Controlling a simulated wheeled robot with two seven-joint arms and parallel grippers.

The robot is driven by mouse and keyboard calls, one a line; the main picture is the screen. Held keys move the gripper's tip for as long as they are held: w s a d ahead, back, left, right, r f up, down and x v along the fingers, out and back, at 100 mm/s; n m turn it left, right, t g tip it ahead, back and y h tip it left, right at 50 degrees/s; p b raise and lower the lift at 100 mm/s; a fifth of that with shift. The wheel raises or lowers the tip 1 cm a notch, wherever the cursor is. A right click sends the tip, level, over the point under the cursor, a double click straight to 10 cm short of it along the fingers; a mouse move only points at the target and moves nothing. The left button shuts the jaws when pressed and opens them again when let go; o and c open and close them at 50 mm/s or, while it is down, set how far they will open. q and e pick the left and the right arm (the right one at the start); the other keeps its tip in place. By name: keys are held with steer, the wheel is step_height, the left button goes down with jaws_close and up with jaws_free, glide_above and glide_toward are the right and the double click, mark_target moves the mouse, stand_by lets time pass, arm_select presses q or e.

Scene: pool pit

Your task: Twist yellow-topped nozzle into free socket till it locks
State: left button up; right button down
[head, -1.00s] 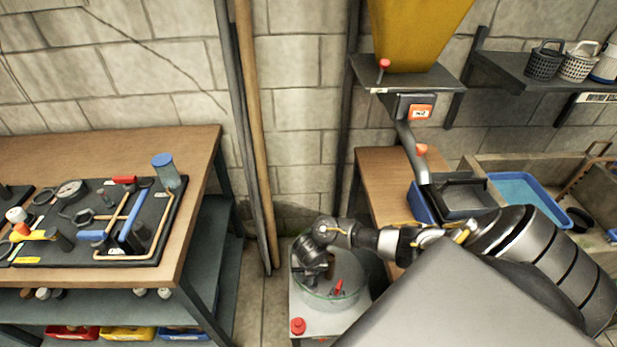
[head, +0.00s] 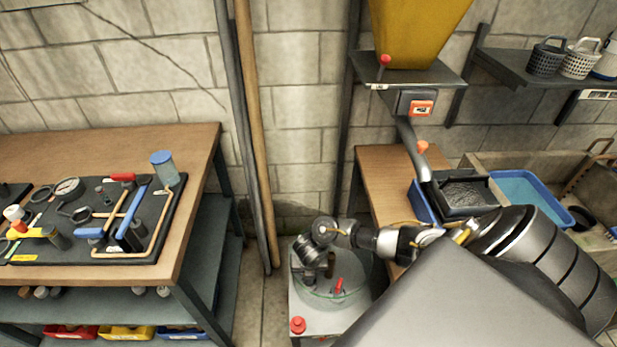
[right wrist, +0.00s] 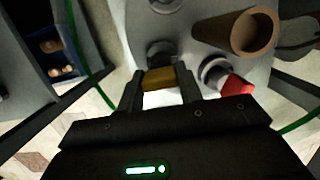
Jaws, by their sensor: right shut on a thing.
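My right gripper (right wrist: 161,92) is shut on the yellow-topped nozzle (right wrist: 160,78), whose yellow top sits between the two fingers. Just beyond it in the right wrist view is a dark round fitting (right wrist: 161,50) on the grey surface; I cannot tell whether it is the free socket or whether the nozzle touches it. A red-topped nozzle (right wrist: 235,86) stands to the right in a grey ring. In the head view my right gripper (head: 328,268) is over the round clear-walled vessel (head: 345,297), and the yellow top is hidden there. My left gripper is not in view.
A brown open tube (right wrist: 240,33) lies close beyond the red-topped nozzle. A red button (head: 297,325) is on the stand's front corner. The tool bench (head: 60,275) is at left. A yellow hopper (head: 415,35) and blue trays stand at right.

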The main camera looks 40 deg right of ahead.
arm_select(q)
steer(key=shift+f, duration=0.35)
arm_select(e)
steer(key=shift+f, duration=0.35)
arm_select(q)
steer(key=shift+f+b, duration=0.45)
steer(key=shift+b, duration=0.25)
arm_select(e)
steer(key=shift+f, duration=0.55)
